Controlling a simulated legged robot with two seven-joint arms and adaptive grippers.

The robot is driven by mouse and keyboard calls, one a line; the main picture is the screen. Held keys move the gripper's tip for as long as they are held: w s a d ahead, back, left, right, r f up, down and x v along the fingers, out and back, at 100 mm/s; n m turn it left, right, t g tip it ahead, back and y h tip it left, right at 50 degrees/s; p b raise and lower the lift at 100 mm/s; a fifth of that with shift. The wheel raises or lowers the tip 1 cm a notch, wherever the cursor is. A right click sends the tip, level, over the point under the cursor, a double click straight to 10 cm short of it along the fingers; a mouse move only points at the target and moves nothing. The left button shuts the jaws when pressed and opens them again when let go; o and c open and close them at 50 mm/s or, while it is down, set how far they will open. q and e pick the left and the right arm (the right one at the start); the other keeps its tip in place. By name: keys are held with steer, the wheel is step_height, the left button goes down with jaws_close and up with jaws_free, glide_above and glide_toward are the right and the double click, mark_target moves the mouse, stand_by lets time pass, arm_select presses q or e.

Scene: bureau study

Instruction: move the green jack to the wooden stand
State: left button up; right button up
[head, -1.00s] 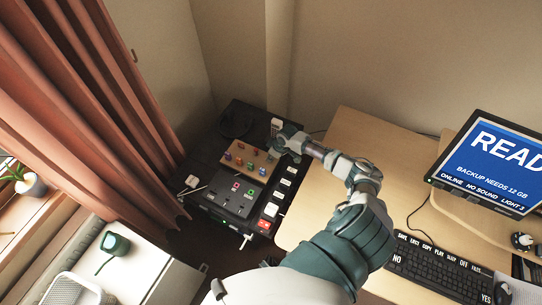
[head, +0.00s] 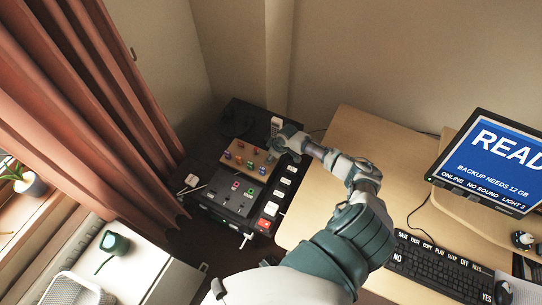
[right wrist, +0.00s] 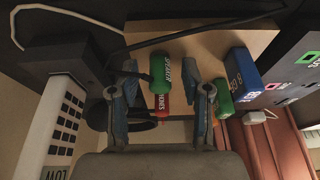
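The wooden stand (head: 258,152) is a tan board on the dark cabinet, with several small coloured jacks on it in the head view. My right gripper (head: 271,152) is at its right edge. In the right wrist view, a green jack (right wrist: 158,70) with white lettering lies between the two fingers of the right gripper (right wrist: 160,72); gaps show on both sides, so the fingers look open. A red jack (right wrist: 161,104) is just below it. A second green jack (right wrist: 222,98) and a blue jack (right wrist: 243,76) are right of the fingers. My left gripper is out of view.
A dark panel with coloured sockets (head: 235,192) is in front of the stand. White label keys (head: 280,194) run along the cabinet's right side. The desk (head: 340,130) is to the right; a dark cable crosses the wrist view.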

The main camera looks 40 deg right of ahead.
steer(key=v, duration=1.2)
steer(key=shift+s+d+f, duration=0.1)
steer(key=shift+f, duration=0.1)
